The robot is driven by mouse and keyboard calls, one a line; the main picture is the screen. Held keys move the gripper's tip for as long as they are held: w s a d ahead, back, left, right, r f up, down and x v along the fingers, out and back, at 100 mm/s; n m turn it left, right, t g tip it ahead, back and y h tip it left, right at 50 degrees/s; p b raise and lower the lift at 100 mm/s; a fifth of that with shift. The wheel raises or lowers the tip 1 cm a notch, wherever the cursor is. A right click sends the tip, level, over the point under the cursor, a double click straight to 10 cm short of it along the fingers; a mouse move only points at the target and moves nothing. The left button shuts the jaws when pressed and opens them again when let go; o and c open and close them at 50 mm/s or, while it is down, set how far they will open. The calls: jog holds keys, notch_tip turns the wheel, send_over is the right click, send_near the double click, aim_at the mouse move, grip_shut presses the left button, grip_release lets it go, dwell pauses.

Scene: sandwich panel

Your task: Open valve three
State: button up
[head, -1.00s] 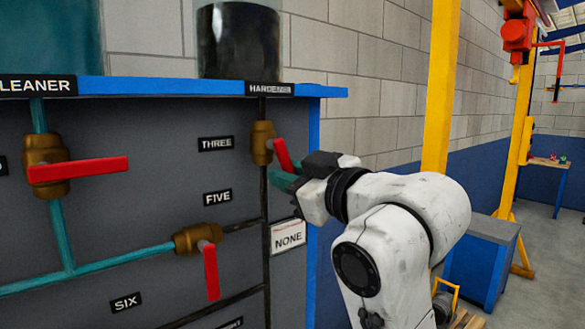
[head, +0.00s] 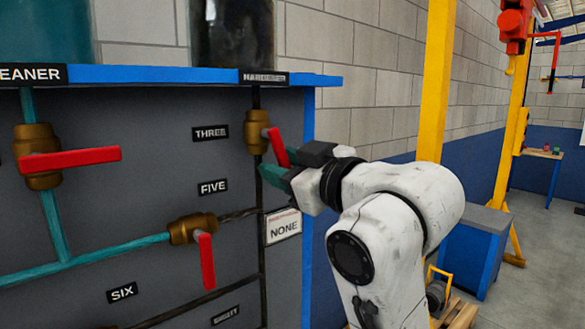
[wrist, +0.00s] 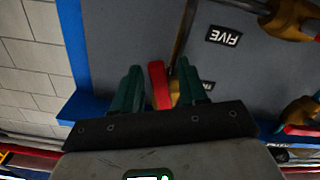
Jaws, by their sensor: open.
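Valve three has a brass body (head: 257,132) on the dark vertical pipe under the hardener tank, beside the label THREE (head: 211,133). Its red handle (head: 278,147) points down and to the right in the head view. My gripper (head: 283,165) is at the handle's lower end. In the wrist view the red handle (wrist: 159,85) lies between the two green fingers of my open gripper (wrist: 159,76), with a visible gap on each side. The head view does not show clearly how deep the handle sits, as the gripper covers its end.
Valve five (head: 193,229) sits lower left with its red handle hanging down. Another brass valve (head: 38,160) at the left has a level handle. A NONE tag (head: 283,226) is on the panel below my gripper. The blue shelf edge (head: 170,75) runs above.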

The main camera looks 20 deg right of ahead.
jog(key=b+v, duration=0.6)
jog(key=v, duration=0.4)
jog(key=shift+s, duration=0.35)
jog(key=shift+d, duration=0.1)
